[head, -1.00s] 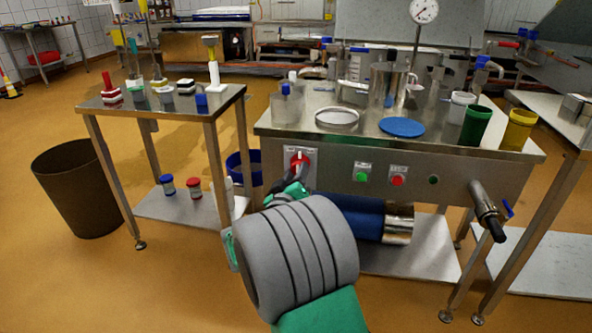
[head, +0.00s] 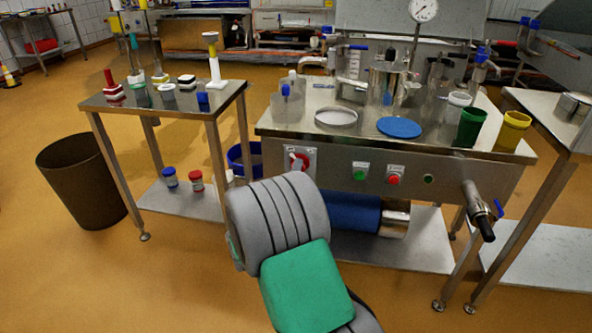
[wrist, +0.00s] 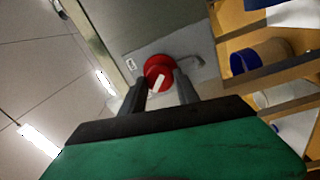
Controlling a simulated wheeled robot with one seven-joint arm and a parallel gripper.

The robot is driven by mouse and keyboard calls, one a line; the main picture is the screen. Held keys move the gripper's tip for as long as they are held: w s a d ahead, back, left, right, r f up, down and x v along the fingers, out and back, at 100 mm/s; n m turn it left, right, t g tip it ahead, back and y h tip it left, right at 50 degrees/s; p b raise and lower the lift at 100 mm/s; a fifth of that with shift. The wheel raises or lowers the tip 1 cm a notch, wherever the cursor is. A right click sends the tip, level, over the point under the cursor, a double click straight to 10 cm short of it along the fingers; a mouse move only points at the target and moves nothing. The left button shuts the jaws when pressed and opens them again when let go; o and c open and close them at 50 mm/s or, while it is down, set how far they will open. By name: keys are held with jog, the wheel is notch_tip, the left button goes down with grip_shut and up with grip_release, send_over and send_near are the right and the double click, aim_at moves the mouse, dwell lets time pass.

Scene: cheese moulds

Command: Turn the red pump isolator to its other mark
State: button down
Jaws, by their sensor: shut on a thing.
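The red pump isolator (head: 295,161) sits on a pale plate at the left of the steel bench's front panel. In the head view its white stripe looks slanted. In the wrist view the round red isolator (wrist: 157,66) with its short white stripe lies between the two dark fingers. My gripper (wrist: 160,88) is shut on it, one finger on each side. In the head view my grey and green arm hides the gripper. The marks on the plate are too small to read.
Green (head: 360,171) and red (head: 394,175) buttons are on the same panel to the right. A pipe with a blue-handled valve (head: 480,209) sticks out at the panel's right end. A side table (head: 135,112) stands to the left, with a brown bin (head: 82,181) beyond it.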

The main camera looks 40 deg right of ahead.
dwell(0.3)
jog(key=c, duration=0.9)
grip_release()
jog(key=shift+a, duration=0.1)
jog(key=v, duration=0.7)
jog(key=shift+s+a, duration=0.25)
jog(key=shift+a, duration=0.05)
